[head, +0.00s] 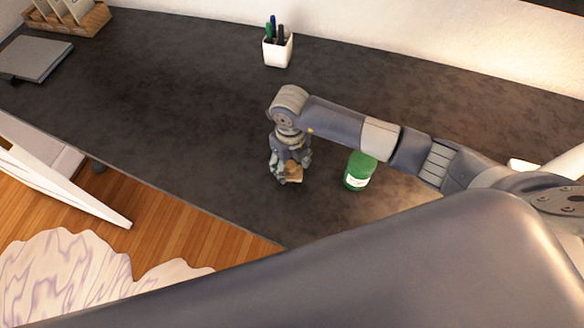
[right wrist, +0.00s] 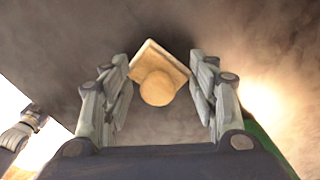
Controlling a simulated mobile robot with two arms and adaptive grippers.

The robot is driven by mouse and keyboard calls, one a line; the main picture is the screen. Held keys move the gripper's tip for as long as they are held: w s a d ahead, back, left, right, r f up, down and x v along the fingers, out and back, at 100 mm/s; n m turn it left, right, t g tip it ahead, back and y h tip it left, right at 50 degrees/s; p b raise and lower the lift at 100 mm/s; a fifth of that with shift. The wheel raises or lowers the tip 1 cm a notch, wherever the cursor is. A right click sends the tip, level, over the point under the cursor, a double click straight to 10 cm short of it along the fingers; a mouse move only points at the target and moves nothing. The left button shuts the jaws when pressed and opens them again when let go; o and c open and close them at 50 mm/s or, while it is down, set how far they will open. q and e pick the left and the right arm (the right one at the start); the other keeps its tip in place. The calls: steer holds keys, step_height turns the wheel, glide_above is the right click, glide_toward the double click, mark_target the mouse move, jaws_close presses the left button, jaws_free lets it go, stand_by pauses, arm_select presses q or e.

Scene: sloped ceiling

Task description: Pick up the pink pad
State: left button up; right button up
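I see nothing clearly pink that I can name as the pink pad. A small tan, wood-like block (right wrist: 172,62) with a square base and a round knob lies between the fingers in the right wrist view. In the head view it shows partly behind the fingers (head: 294,169). My right gripper (head: 286,179) points down over the dark desk (head: 190,110). My left gripper is not in view.
A green jar (head: 358,171) stands just right of my right gripper. A white pen cup (head: 278,48) stands near the back wall. A grey closed laptop or book (head: 35,57) and a wooden organizer (head: 75,18) are at the far left. The desk's left middle is clear.

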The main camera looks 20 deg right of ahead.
mark_target(291, 167)
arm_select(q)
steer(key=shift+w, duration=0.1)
arm_select(e)
steer(key=shift+c, duration=0.5)
steer(key=shift+r, duration=0.3)
steer(key=r+b, duration=0.1)
steer(key=s+r+b, duration=0.1)
steer(key=shift+a+r, duration=0.1)
steer(key=shift+r, duration=0.25)
steer(key=s+a+b, duration=0.1)
steer(key=s, duration=0.3)
steer(key=s+a+r+b, duration=0.1)
steer(key=s, duration=0.4)
steer(key=s+a+b, duration=0.1)
steer(key=s+a, duration=0.1)
steer(key=s, duration=0.2)
steer(key=shift+s+r, duration=0.25)
steer(key=shift+s, duration=0.05)
steer(key=shift+s+r, duration=0.1)
steer(key=shift+s, duration=0.3)
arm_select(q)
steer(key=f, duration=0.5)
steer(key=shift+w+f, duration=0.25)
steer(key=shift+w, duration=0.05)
arm_select(e)
steer(key=shift+o, duration=1.1)
